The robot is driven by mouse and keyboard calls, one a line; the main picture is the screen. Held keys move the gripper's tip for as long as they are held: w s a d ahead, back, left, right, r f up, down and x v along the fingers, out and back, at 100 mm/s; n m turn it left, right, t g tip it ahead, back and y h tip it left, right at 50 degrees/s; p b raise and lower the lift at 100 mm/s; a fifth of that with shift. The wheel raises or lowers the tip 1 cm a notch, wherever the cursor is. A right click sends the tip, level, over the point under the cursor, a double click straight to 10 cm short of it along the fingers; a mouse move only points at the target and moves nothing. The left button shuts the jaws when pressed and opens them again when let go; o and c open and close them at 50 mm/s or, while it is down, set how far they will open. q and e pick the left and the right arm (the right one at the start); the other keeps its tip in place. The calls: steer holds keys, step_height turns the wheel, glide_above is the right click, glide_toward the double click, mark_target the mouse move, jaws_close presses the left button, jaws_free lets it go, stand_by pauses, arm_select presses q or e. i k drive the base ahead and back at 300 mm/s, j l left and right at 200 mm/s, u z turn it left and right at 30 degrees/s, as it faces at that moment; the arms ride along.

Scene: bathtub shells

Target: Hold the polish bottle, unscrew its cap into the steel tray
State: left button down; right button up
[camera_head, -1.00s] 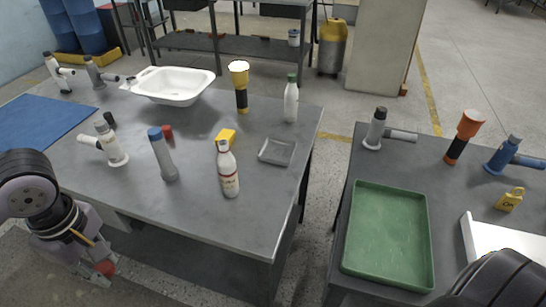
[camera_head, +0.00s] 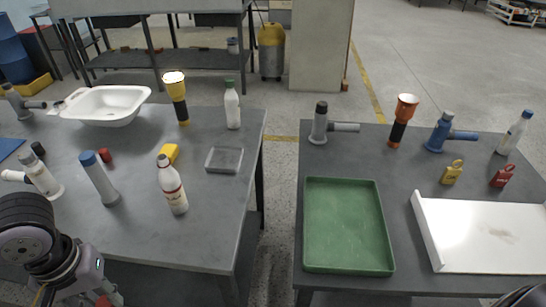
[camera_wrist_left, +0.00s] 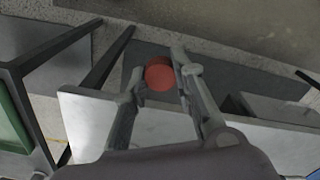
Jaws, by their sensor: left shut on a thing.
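A white bottle with a red-marked label (camera_head: 172,186) stands upright near the right front of the left table. A white bottle with a green cap (camera_head: 232,106) stands at that table's back right. I cannot tell for sure which is the polish bottle. The small square steel tray (camera_head: 224,168) lies between them and looks empty. My left gripper (camera_wrist_left: 160,82) is shut on a red round thing (camera_wrist_left: 159,74), low in front of the left table and away from both bottles. Its body is mostly hidden. My right gripper is out of view.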

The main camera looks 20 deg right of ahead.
mark_target(169, 181)
steer(key=i+j+z, duration=0.1)
steer(key=z, duration=0.35)
steer(key=i+j+z, duration=0.1)
steer(key=z, duration=0.3)
steer(key=j+z, duration=0.25)
steer(key=z, duration=0.2)
steer(key=j+z, duration=0.2)
steer(key=z, duration=0.2)
steer(key=i+j, duration=0.1)
steer(key=j, duration=0.55)
